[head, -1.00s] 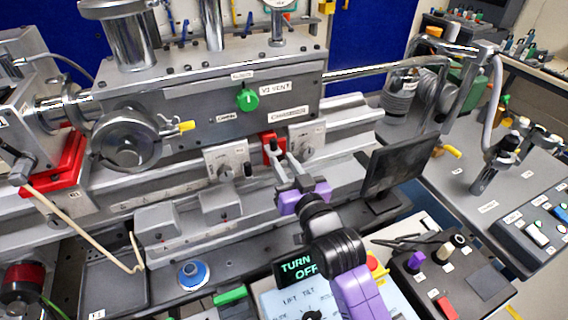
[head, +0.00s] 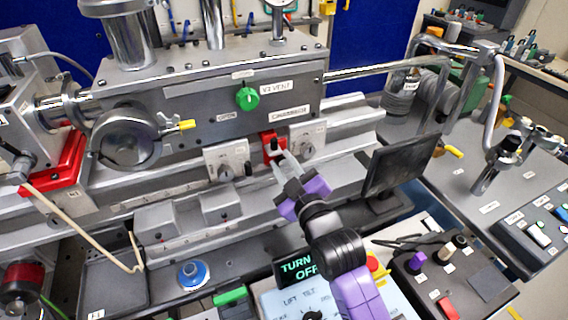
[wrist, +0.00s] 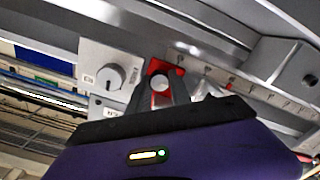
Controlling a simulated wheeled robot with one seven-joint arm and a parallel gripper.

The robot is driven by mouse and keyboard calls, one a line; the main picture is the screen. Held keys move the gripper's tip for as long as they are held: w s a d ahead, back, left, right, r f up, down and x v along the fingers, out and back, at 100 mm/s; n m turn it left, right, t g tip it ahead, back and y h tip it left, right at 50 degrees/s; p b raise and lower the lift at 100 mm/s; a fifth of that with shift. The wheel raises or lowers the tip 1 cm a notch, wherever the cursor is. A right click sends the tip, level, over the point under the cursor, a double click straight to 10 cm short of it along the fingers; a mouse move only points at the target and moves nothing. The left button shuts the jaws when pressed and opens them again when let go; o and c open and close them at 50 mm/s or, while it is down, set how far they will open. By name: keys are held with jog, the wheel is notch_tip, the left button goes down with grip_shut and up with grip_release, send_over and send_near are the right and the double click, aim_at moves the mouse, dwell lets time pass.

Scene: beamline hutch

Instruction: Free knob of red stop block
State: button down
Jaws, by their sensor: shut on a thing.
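The red stop block (head: 268,137) sits on the grey rail below the chamber, between two plates with grey knobs. My gripper (head: 279,157), with grey fingers and a purple body, reaches up to the block from below right. In the wrist view the red stop block (wrist: 157,66) shows beyond and between the fingertips. My gripper (wrist: 160,85) is shut on the knob, one finger on each side. The fingers partly hide the knob and the lower part of the block.
A plate with a grey knob (head: 227,163) stands left of the block and another (head: 307,147) stands right. A dark monitor (head: 402,165) stands close to the right of my arm. A control panel (head: 275,300) and a black switch box (head: 450,275) lie below.

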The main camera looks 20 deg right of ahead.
jog(key=shift+n, duration=0.3)
jog(key=c, duration=1.2)
grip_release()
jog(key=shift+o, duration=0.2)
jog(key=s+b, duration=0.1)
jog(key=s, duration=0.6)
jog(key=shift+s, duration=0.4)
